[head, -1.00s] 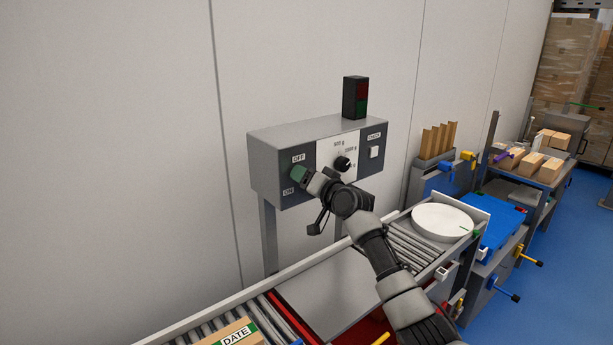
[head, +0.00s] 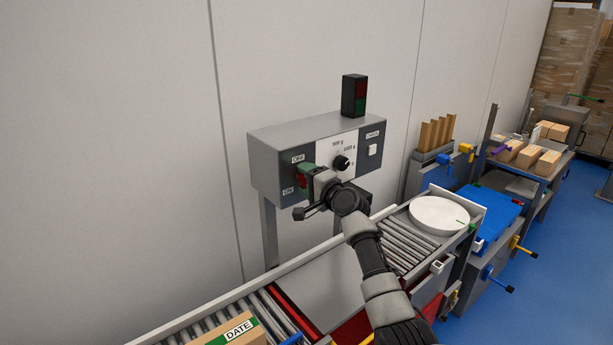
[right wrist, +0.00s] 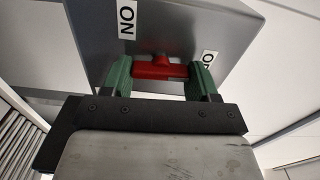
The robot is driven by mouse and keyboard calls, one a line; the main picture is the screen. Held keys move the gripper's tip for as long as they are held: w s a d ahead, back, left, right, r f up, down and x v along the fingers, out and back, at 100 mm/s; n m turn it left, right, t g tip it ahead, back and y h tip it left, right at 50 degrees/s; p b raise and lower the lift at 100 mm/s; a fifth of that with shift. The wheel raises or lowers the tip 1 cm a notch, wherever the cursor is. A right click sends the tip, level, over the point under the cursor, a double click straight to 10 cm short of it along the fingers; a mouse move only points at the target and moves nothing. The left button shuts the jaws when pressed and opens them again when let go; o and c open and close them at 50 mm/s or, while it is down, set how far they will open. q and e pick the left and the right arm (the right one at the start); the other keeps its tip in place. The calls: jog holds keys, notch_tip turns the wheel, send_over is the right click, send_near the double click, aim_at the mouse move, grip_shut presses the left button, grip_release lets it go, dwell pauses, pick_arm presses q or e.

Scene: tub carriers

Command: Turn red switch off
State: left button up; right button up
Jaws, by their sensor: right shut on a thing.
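The red switch (right wrist: 160,69) is on the front of a grey control box (head: 275,180), at the box's left end. In the right wrist view its handle lies crosswise between the two green fingers of my right gripper (right wrist: 160,74), which is shut on it. In the head view the gripper (head: 307,178) covers most of the switch; a bit of red shows between the fingers. The OFF label (head: 298,159) is above the switch and the ON label (head: 289,191) below it, partly covered by the gripper. My left gripper is out of view.
The box also bears a black knob (head: 341,163) and a white button (head: 373,150). A lamp tower (head: 354,96) stands on top. Below run roller conveyors (head: 405,247) with a round white plate (head: 439,214). A DATE-labelled carton (head: 232,335) is at lower left.

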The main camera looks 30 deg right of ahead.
jog(key=shift+m, duration=0.5)
jog(key=o, duration=0.9)
jog(key=shift+s+d+b, duration=0.15)
jog(key=shift+s+b, duration=0.3)
jog(key=shift+s, duration=1.35)
jog(key=shift+s+d+b, duration=0.2)
jog(key=shift+s+b, duration=0.2)
jog(key=shift+s, duration=1.4)
jog(key=shift+s+d+b, duration=0.15)
jog(key=shift+s+b, duration=0.3)
jog(key=shift+s, duration=1.35)
jog(key=shift+f, duration=0.1)
